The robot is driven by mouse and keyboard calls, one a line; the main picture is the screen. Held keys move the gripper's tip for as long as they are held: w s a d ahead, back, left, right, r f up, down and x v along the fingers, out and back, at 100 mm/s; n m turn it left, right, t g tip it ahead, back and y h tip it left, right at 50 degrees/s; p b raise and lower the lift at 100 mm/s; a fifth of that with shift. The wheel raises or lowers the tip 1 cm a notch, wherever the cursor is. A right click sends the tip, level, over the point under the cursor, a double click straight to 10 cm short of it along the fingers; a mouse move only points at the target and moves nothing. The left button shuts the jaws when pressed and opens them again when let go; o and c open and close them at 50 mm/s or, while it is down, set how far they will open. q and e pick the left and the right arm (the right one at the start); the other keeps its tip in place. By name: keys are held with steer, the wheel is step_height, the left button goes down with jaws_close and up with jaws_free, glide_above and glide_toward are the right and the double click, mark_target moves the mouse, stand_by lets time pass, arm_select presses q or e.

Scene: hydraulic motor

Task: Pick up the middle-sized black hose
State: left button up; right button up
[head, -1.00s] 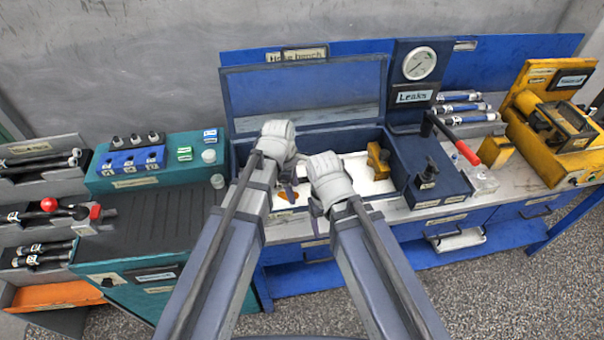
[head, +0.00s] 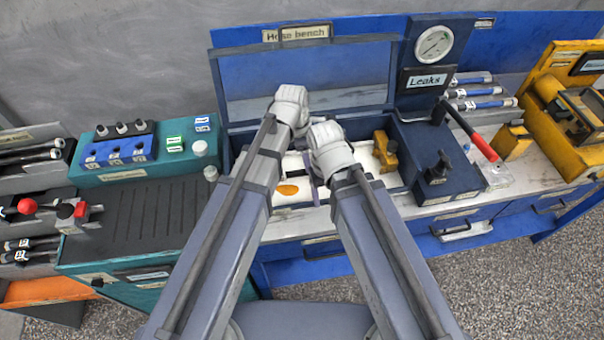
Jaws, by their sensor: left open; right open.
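Black hoses with pale end fittings lie in grey racks at the left edge. Some are in the top rack (head: 30,154), and others are in the lower rack (head: 32,243). I cannot tell which is the middle-sized one, as the racks are cut off by the picture edge. My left gripper (head: 297,122) is open over the hose bench box, its fingers mostly hidden behind its wrist. My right gripper (head: 316,180) is open, lower and just to the right, over the same box. Both are well to the right of the black hoses, and no hose shows in either.
The blue hose bench (head: 222,95) has its lid up and a yellow part (head: 384,150) inside. A teal unit (head: 185,162) stands between it and the racks. A red-handled lever (head: 484,148), blue hoses (head: 484,104) and a yellow machine (head: 548,120) are on the right.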

mark_target(299, 172)
arm_select(q)
steer(key=shift+w+a+f+b, duration=0.1)
steer(key=shift+f+b, duration=2.7)
steer(key=shift+f, duration=0.4)
arm_select(e)
steer(key=shift+f, duration=3.2)
arm_select(q)
steer(key=shift+r, duration=0.1)
arm_select(e)
steer(key=shift+r, duration=0.1)
arm_select(q)
jaws_close()
